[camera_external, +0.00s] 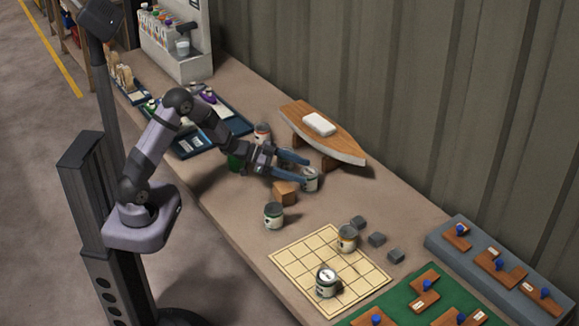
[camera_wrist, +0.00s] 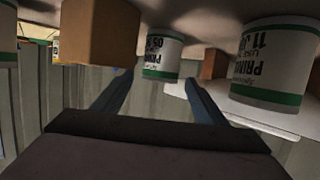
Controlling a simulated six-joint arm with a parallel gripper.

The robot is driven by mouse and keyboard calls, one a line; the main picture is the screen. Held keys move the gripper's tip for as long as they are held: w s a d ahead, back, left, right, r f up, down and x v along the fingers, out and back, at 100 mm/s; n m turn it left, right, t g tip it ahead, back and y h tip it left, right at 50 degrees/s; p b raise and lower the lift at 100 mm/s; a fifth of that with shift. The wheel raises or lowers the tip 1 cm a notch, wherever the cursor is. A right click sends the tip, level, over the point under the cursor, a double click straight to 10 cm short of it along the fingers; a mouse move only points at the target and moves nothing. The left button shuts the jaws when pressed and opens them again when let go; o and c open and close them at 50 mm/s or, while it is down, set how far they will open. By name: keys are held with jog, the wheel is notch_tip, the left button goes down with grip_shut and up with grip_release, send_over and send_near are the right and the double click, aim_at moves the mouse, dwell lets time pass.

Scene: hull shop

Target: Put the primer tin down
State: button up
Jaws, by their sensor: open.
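A white primer tin (camera_external: 309,180) with a green band stands on the bench at the tips of my gripper (camera_external: 308,169). My gripper is open, its two blue fingers reaching low toward the tin. In the wrist view, which looks upside down, this tin (camera_wrist: 162,56) shows between and just beyond the fingertips (camera_wrist: 160,78), with clear gaps on both sides. Its label is inverted and only partly readable. A larger-looking primer tin (camera_wrist: 272,68) marked 11 is close at the right of the wrist view.
A wooden block (camera_external: 285,193) sits beside the fingers. Another tin (camera_external: 273,215) stands nearer the front edge. A boat model (camera_external: 325,135) is behind.

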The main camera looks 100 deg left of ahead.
jog(key=shift+v, duration=2.25)
jog(key=shift+w+r, duration=0.1)
